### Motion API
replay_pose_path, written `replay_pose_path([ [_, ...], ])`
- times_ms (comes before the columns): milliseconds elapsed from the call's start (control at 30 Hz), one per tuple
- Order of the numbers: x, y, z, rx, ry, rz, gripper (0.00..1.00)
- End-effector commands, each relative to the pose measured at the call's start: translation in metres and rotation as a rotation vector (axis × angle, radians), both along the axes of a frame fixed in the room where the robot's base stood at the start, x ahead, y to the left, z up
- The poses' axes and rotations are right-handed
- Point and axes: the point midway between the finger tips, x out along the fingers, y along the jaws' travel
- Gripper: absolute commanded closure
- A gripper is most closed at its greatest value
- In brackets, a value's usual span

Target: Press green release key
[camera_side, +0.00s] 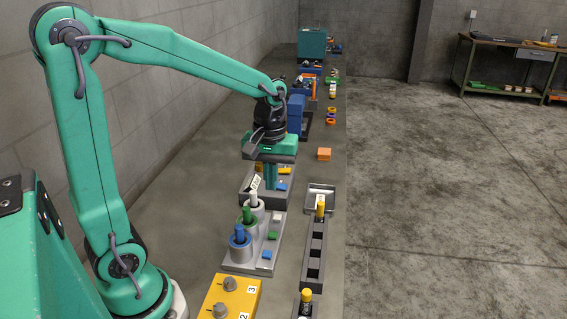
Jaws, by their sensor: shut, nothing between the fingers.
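The green release key (272,236) is a small green block on the grey base plate (248,266). Beside the keys stand grey sockets holding a blue pin (239,234), a green pin (247,215) and a white pin (253,197). My gripper (270,187) points down with its green fingers together and empty. In the picture it is above and beyond the green key, over or near a dark fixture (262,199); its exact height is unclear. The fingers hide part of that fixture.
A yellow block (240,291) with knobs is at the near end. A dark slotted rack (314,266) with yellow-capped parts and a grey tray (320,190) stand right of the plate. An orange block (324,153) lies farther off. Blue fixtures (295,112) stand beyond my gripper.

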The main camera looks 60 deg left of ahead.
Motion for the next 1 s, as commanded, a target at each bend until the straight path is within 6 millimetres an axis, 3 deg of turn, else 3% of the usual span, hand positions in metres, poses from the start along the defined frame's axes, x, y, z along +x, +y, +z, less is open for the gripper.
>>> replay_pose_path([
  [367, 0.000, 0.000, -0.018, 0.000, 0.001, -0.001, 1.00],
  [1000, -0.001, 0.000, -0.109, 0.000, 0.003, -0.001, 1.00],
])
